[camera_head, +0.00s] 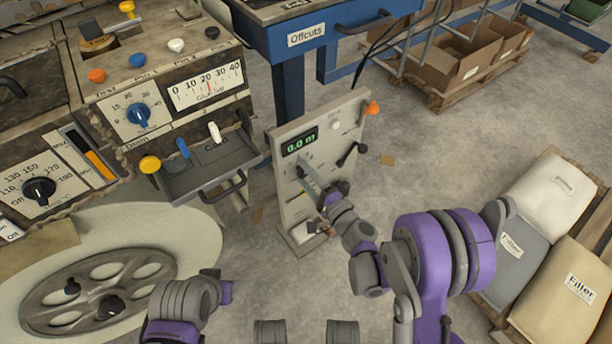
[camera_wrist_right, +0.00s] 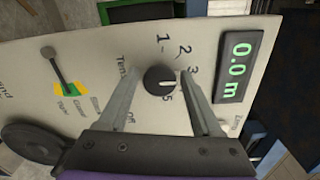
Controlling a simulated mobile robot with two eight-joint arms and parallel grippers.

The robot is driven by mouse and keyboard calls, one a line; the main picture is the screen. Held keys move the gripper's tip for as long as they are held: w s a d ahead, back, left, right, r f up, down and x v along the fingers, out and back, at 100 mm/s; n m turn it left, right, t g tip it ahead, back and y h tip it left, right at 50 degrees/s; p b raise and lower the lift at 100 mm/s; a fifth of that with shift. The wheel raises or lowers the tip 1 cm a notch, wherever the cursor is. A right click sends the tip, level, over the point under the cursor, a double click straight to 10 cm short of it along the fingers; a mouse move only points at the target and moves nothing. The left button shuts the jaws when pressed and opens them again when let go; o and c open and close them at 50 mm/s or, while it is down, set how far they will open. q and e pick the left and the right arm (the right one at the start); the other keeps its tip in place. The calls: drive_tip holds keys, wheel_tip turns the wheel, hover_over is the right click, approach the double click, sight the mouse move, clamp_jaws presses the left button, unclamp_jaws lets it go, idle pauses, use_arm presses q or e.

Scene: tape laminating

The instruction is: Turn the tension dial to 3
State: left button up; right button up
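The black tension dial (camera_wrist_right: 160,80) sits on a pale panel (camera_wrist_right: 95,35), with the numbers 1, 2, 3 and 5 and the word off around it. I cannot tell surely where its pointer stands. My right gripper (camera_wrist_right: 160,84) is open, its two fingers on either side of the dial with a small gap showing at each. In the head view the right gripper (camera_head: 312,180) is at the front of the upright panel (camera_head: 290,205) and hides the dial. My left arm shows at the lower left, but its fingers do not show.
A green display (camera_wrist_right: 238,65) reads 0.0 m beside the dial. A lever (camera_wrist_right: 60,72) on a green and yellow scale and a black round part (camera_wrist_right: 32,142) are on the panel. An orange knob (camera_head: 373,108) tops it. Filler bags (camera_head: 555,300) lie at right.

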drive_tip(key=shift+o, duration=0.6)
drive_tip(key=b+v, duration=0.1)
drive_tip(key=v, duration=1)
drive_tip(key=shift+b, duration=0.35)
drive_tip(key=shift+a, duration=0.1)
